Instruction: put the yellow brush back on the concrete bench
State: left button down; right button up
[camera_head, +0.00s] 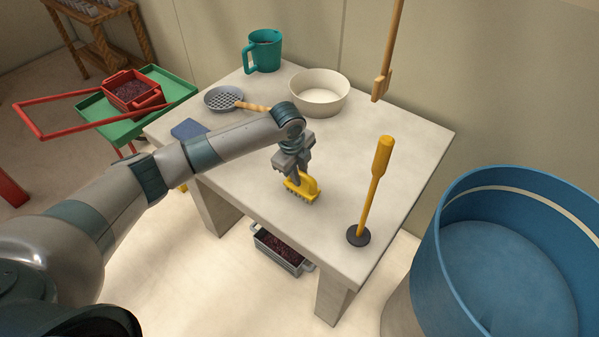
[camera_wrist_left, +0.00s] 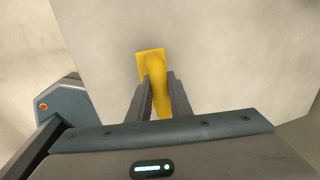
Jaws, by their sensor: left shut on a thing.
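The yellow brush (camera_head: 301,189) is at the front middle of the concrete bench (camera_head: 345,160), bristles downward. My left gripper (camera_head: 297,177) is shut on its handle from above. In the left wrist view the yellow brush (camera_wrist_left: 152,66) shows between the two fingers (camera_wrist_left: 157,84), with the bare pale bench top (camera_wrist_left: 230,60) beyond. The bristles are at or just above the bench top; I cannot tell whether they touch. My right gripper is in neither view.
A yellow-handled tool (camera_head: 376,180) stands upright to the right. A white bowl (camera_head: 319,92), green mug (camera_head: 263,50) and strainer (camera_head: 222,98) are at the back. A blue cloth-like item (camera_head: 188,129) lies left. A blue tub (camera_head: 470,250) stands beside the bench. Bench top around the brush is clear.

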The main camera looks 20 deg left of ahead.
aim_at(295, 189)
pick_arm(q)
jog(key=shift+f, duration=0.1)
jog(key=c, duration=1.6)
grip_release()
jog(key=r+b, duration=0.1)
jog(key=r, duration=0.3)
jog(key=s+r+b, duration=0.1)
jog(key=r, duration=0.3)
jog(key=s+r, duration=0.1)
jog(key=r, duration=0.3)
jog(key=shift+s+a+b, duration=0.1)
jog(key=shift+a+b, duration=0.3)
